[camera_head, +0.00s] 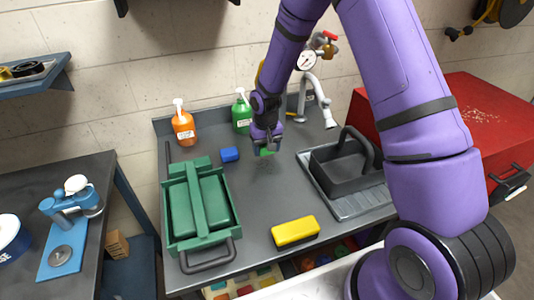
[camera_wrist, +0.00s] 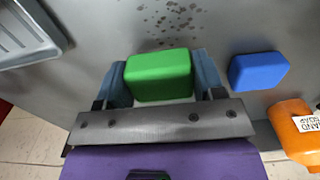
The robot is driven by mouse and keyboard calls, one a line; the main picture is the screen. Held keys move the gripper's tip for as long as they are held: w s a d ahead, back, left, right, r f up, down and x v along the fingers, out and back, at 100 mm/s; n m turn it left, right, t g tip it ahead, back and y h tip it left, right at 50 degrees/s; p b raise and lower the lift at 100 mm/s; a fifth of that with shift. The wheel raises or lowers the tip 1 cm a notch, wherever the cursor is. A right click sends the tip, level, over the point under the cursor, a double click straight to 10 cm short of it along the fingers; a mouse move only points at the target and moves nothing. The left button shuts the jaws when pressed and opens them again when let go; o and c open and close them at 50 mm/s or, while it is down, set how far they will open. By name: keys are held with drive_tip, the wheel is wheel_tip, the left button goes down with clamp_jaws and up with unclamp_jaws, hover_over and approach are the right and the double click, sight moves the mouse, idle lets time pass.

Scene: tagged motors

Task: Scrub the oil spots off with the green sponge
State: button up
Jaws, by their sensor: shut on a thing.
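My gripper (camera_wrist: 160,88) is shut on the green sponge (camera_wrist: 158,75), which sits between its two fingers in the wrist view. In the head view the green sponge (camera_head: 266,152) shows just below my gripper (camera_head: 266,142), near the back of the grey workbench (camera_head: 268,214). The oil spots (camera_wrist: 172,18) are a scatter of dark specks on the bench top, beyond the sponge in the wrist view. In the head view they show faintly as dark marks (camera_head: 265,167) just in front of the sponge. Whether the sponge touches the bench is unclear.
A blue sponge (camera_head: 229,154) lies left of my gripper, and a yellow sponge (camera_head: 295,231) lies at the front. A green toolbox (camera_head: 183,218) stands left; a black tub (camera_head: 335,177) in the sink area stands right. Orange (camera_head: 183,128) and green (camera_head: 241,113) bottles stand behind.

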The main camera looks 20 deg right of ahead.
drive_tip(key=shift+r, duration=2.55)
